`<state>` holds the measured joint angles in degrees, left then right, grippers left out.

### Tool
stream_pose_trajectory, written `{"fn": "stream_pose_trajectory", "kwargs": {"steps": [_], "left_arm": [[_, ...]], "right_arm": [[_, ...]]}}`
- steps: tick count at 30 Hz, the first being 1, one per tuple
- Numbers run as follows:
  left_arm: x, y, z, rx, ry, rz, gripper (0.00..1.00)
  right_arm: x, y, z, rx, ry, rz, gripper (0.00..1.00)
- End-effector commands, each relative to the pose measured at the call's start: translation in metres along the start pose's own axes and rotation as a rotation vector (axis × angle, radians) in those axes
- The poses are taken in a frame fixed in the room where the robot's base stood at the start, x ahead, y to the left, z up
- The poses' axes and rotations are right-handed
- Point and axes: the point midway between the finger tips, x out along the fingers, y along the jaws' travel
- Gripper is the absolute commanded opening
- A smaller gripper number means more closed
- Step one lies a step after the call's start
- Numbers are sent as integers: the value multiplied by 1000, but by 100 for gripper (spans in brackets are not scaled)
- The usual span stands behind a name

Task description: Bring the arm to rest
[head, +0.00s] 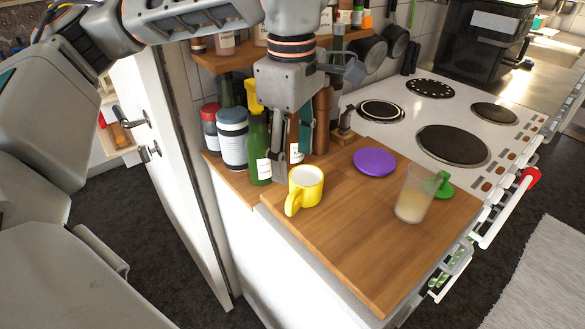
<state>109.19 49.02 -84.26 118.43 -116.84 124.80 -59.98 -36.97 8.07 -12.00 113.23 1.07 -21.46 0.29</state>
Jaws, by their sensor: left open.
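My left gripper (293,150) hangs fingers down above the back left of the wooden counter (370,255). Its fingers are apart with no object held between them. My left arm (190,15) reaches in from the top left. My right gripper does not show.
Bottles and jars, including a green bottle (258,146) and a striped jar (233,138), crowd close left of the gripper. A purple lid (375,162) and a glass (414,196) stand on the right. The cooker (452,146) lies beyond. The counter's front is clear.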

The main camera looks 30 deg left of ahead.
Motion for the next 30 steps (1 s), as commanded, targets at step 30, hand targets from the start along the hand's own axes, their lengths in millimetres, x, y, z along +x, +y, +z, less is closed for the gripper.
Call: {"fn": "stream_pose_trajectory", "kwargs": {"steps": [30], "left_arm": [[-96, -3, 0, 0, -2, 47, 53]], "right_arm": [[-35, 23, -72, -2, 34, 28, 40]]}}
